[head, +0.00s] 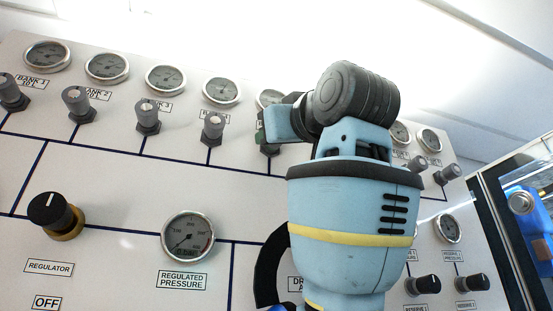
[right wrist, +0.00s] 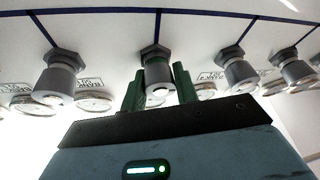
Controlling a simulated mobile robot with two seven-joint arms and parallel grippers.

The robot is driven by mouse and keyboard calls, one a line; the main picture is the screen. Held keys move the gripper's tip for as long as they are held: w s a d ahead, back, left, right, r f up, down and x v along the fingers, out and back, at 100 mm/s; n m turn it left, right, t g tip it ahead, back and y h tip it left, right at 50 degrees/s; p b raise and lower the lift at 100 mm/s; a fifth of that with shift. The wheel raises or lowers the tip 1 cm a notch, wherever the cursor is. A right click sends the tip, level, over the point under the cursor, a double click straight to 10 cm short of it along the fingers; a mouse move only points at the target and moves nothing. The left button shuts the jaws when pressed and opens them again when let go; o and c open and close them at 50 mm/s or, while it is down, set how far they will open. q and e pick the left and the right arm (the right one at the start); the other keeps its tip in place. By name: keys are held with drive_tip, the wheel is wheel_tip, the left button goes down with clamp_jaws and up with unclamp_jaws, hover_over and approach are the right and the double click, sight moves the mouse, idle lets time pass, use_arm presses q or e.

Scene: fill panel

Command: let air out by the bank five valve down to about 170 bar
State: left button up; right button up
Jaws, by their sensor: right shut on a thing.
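The bank five valve is the fifth grey knob along the upper row of the panel. In the head view my right arm hides most of it. In the right wrist view, upside down, a grey knob (right wrist: 158,82) stands between the two green fingers of my right gripper (right wrist: 160,88), which is shut on it. My right gripper (head: 264,138) also shows at the fifth place in the head view. The bank five gauge (head: 268,98) above it is partly covered by my wrist, and its needle cannot be read. My left gripper is not in view.
Neighbouring grey valves (head: 212,128) stand close on the left, others (head: 447,174) on the right beyond my arm. Below are a black regulator knob (head: 50,210) and the regulated pressure gauge (head: 188,237). My forearm covers the panel's middle. A blue object (head: 528,215) is at right.

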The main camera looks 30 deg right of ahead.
drive_tip(key=shift+n+y, duration=0.4)
drive_tip(key=shift+n, duration=0.1)
drive_tip(key=o, duration=1)
drive_tip(key=shift+c, duration=0.2)
drive_tip(key=v, duration=0.7)
drive_tip(key=shift+s, duration=0.4)
drive_tip(key=shift+f, duration=0.1)
